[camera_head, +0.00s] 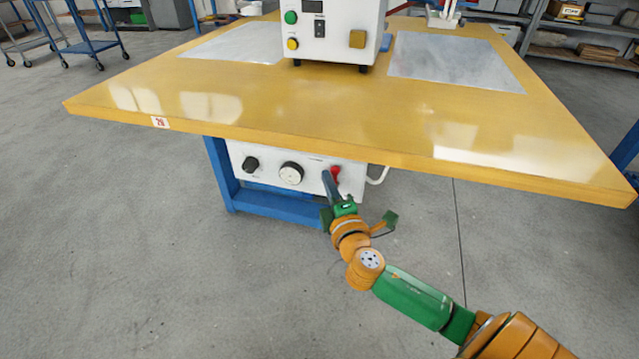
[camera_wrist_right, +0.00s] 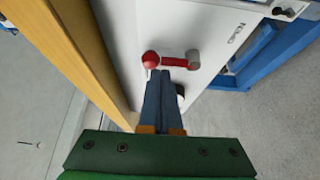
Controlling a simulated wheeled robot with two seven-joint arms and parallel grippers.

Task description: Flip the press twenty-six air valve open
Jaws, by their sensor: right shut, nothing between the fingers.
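The air valve's red lever (camera_head: 336,171) is on the white panel under the front edge of the table marked 26. In the right wrist view the red lever (camera_wrist_right: 172,61) runs from a grey pivot (camera_wrist_right: 194,57) to a round red knob (camera_wrist_right: 150,59), with the knob end nearer the tabletop. My right gripper (camera_head: 326,174) is shut and empty, its blue fingers together. In the right wrist view the fingertips of my right gripper (camera_wrist_right: 166,74) are right beside the lever; I cannot tell whether they touch it. My left gripper is not in view.
The yellow tabletop (camera_head: 300,125) overhangs the panel (camera_head: 262,180) closely. A round gauge (camera_head: 291,173) and a black knob (camera_head: 250,164) sit left of the lever. Blue table legs (camera_head: 222,175) stand below. The front floor is clear.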

